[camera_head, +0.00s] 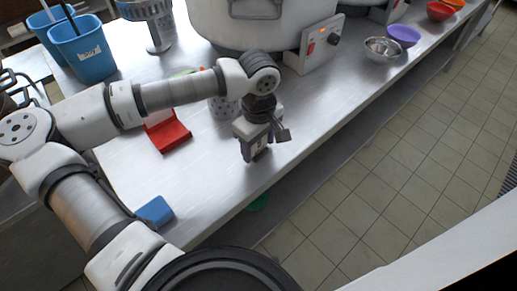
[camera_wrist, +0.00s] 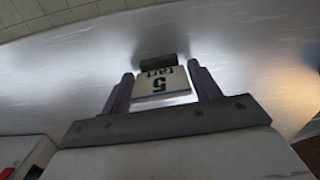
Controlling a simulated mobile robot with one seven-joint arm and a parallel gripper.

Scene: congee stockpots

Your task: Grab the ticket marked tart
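The ticket marked tart (camera_wrist: 157,84) is a small white card with a black 5, a blue stripe and the word "tart", upside down in the wrist view. A dark block (camera_wrist: 158,62) lies at its far edge, seemingly its holder. My gripper (camera_wrist: 161,72) is open, with one purple-grey finger on each side of the ticket. Narrow gaps show between fingers and card. In the head view my gripper (camera_head: 262,150) points down low over the counter's front part and mostly hides the ticket.
The steel counter (camera_head: 215,180) has a red stand (camera_head: 170,136) and a blue block (camera_head: 154,212) left of my gripper. A large stockpot (camera_head: 260,25) and a control box (camera_head: 318,46) stand behind it. Blue bins (camera_head: 85,55) stand at the left. Bowls (camera_head: 383,49) sit far right.

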